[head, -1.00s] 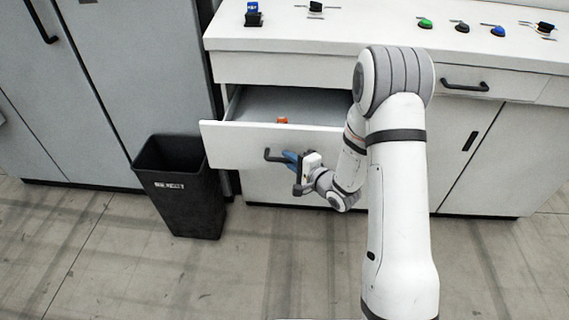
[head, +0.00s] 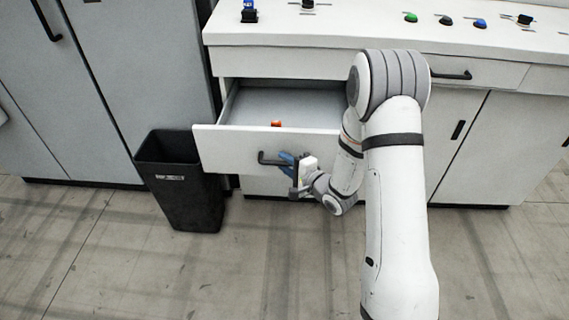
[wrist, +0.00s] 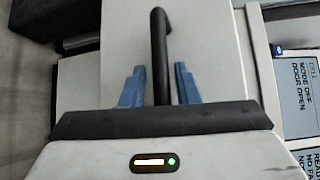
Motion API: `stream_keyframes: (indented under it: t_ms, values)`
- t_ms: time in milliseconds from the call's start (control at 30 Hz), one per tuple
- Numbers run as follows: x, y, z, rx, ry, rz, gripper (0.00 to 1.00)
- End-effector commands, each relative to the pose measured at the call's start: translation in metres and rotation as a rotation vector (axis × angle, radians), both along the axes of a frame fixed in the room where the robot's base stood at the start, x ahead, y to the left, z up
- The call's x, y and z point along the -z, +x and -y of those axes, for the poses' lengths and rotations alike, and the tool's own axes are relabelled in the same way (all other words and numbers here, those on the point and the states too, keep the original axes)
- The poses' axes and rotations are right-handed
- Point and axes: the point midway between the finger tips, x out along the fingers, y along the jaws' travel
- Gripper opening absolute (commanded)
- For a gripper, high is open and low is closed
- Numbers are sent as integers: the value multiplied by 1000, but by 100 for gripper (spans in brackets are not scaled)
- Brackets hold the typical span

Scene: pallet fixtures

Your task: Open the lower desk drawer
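The lower desk drawer (head: 226,144) is pulled out, with its inside showing in the head view. Its black bar handle (head: 262,158) is on the drawer front and also runs upright in the wrist view (wrist: 160,50). My gripper (head: 286,159) is at the right part of the handle. In the wrist view its two blue fingers (wrist: 160,78) stand on either side of the bar, with a narrow gap showing on each side. A small orange object (head: 276,124) lies in the drawer. My arm covers the drawer's right end.
A black bin (head: 180,190) stands on the floor left of the drawer, in front of grey cabinets (head: 130,80). The white desk top (head: 300,28) carries several buttons and small items. An upper drawer (head: 280,64) is closed. Floor in front is clear.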

Motion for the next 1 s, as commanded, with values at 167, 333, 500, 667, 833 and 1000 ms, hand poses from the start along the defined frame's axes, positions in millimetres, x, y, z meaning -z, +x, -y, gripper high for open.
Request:
stream_keyframes:
  t_ms: [167, 333, 500, 667, 833, 1000]
  values:
    - [-1, -1, -3, -7, 1, 3, 36]
    - [-2, -2, -3, -9, 2, 3, 36]
    - [-4, -14, 11, -6, 2, 2, 36]
    - [-8, -35, 31, -4, 1, 2, 36]
    - [-11, -51, 45, -6, 1, 3, 36]
    - [-12, -58, 50, -8, 1, 2, 36]
